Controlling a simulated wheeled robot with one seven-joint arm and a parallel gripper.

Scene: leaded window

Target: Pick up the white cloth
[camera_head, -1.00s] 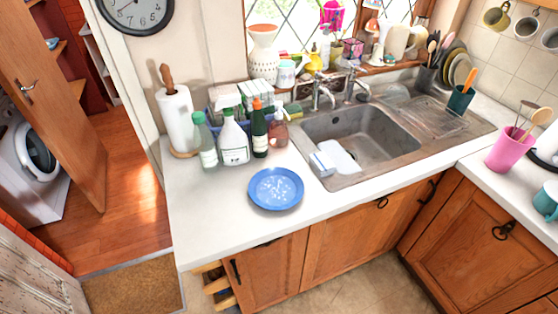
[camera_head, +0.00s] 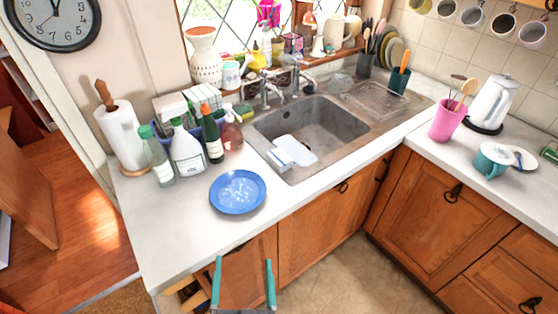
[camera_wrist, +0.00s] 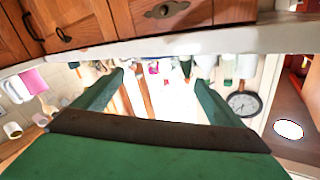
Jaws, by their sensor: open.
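A white item that looks like the white cloth (camera_head: 298,149) lies at the front left of the sink (camera_head: 345,128), partly inside the basin. A smaller pale blue-white piece (camera_head: 279,158) touches its left side at the sink's front rim; I cannot tell whether the two are one cloth. My gripper (camera_head: 244,284) shows two teal fingers at the bottom of the head view, spread apart and empty. It is in front of the cabinets, below and left of the cloth. The wrist view, upside down, shows the open fingers (camera_wrist: 160,82) with no cloth between them.
A blue patterned plate (camera_head: 238,191) lies on the white counter (camera_head: 185,235), left of the sink. Several bottles (camera_head: 187,150) and a paper towel roll (camera_head: 122,135) stand behind it. The counter's front edge lies between my gripper and the sink. A pink pot (camera_head: 447,122) stands to the right.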

